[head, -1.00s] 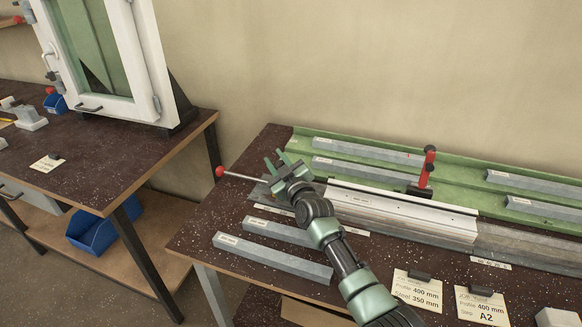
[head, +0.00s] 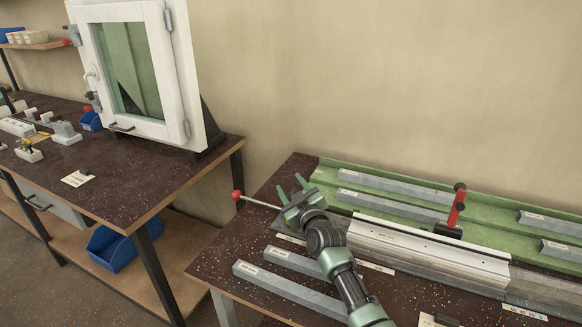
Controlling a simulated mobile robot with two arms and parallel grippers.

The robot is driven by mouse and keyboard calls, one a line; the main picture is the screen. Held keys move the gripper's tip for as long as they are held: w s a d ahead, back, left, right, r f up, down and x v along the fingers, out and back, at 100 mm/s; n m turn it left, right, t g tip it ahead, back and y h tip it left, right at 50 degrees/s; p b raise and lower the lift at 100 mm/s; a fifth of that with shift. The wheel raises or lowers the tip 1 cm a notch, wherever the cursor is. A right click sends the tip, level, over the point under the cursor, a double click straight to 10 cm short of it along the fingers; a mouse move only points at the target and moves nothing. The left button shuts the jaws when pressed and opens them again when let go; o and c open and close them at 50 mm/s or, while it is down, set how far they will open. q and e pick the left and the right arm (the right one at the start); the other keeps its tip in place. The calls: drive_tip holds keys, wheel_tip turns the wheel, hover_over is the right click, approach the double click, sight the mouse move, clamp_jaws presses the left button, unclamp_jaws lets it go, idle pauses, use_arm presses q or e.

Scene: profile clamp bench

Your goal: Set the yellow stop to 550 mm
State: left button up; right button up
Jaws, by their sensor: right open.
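No yellow stop is clearly visible on the clamp bench (head: 222,262). A small yellow part (head: 27,143) shows on the left bench; I cannot tell whether it is the stop. A white profile (head: 425,246) lies along the grey rail at the right. My right gripper (head: 292,187) is open, with its green fingers pointing up, near the rail's left end. It is beside the rod of a lever with a red knob (head: 236,195); I cannot tell whether they touch. My left gripper is not in view.
Grey steel bars lie in the green tray (head: 480,211) and at the bench front (head: 290,290). A red-handled clamp (head: 457,206) stands behind the profile. A white window frame (head: 183,75) stands on the left bench (head: 130,185). A gap separates the benches.

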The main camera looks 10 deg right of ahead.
wheel_tip(320, 180, up, 20)
drive_tip(key=shift+f, duration=0.2)
